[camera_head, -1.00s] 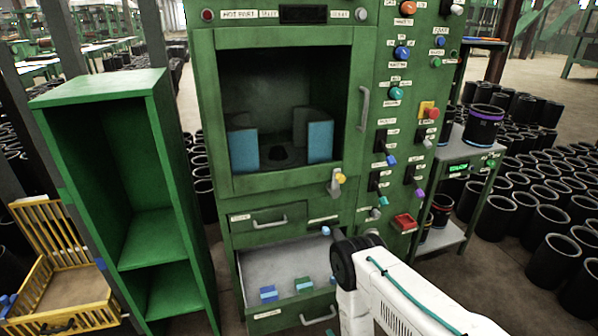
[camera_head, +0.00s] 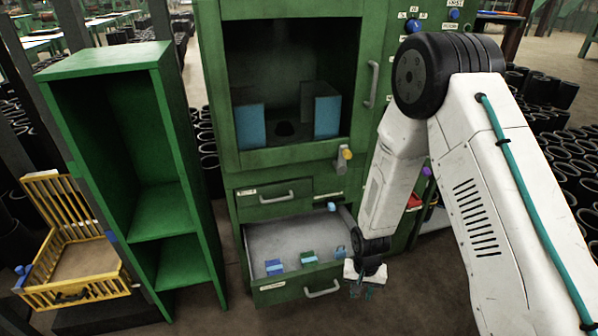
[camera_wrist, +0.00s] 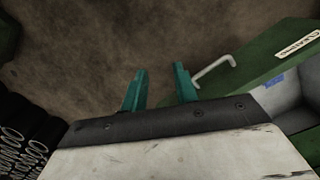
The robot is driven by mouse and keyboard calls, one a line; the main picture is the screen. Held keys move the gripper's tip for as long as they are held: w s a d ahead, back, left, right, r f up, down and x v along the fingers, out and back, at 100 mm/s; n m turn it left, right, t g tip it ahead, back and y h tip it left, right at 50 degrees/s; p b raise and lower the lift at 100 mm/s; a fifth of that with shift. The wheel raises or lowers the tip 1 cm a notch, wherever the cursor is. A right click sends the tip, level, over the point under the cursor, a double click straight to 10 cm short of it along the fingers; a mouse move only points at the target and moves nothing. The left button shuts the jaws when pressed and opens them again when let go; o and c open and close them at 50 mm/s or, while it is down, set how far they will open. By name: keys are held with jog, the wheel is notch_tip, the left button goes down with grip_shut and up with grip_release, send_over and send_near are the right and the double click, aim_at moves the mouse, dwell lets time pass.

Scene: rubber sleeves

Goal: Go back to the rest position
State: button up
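My gripper (camera_head: 362,286) hangs pointing down just right of the open lower drawer (camera_head: 290,243) of the green machine. In the wrist view its two teal fingers (camera_wrist: 160,88) stand apart with bare floor between them, so it is open and empty. My white arm crosses the right half of the head view and hides much of the machine's control panel. The drawer's pale handle (camera_wrist: 213,70) shows close to the right finger in the wrist view.
Several small blue and green blocks (camera_head: 308,257) lie in the open drawer. An empty green shelf (camera_head: 160,210) stands left of the machine, and a yellow crate (camera_head: 98,289) stands further left. Black rubber sleeves (camera_head: 570,150) crowd the floor at right.

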jog(key=s+d+r+n+g, duration=0.15)
jog(key=s+r, duration=0.25)
jog(key=r, duration=0.9)
jog(key=s+d+r+n+g, duration=0.1)
jog(key=s+d+r, duration=0.25)
jog(key=r, duration=0.85)
jog(key=s+d+r+t, duration=0.2)
jog(key=s+r, duration=0.5)
jog(key=r, duration=0.3)
jog(key=s+d+r+t, duration=0.1)
jog(key=s+r+t, duration=0.2)
jog(key=s+r, duration=0.5)
notch_tip(320, 180, up, 2)
jog(key=shift+s+d+r, duration=0.15)
jog(key=shift+s+d, duration=0.1)
jog(key=shift+d, duration=0.15)
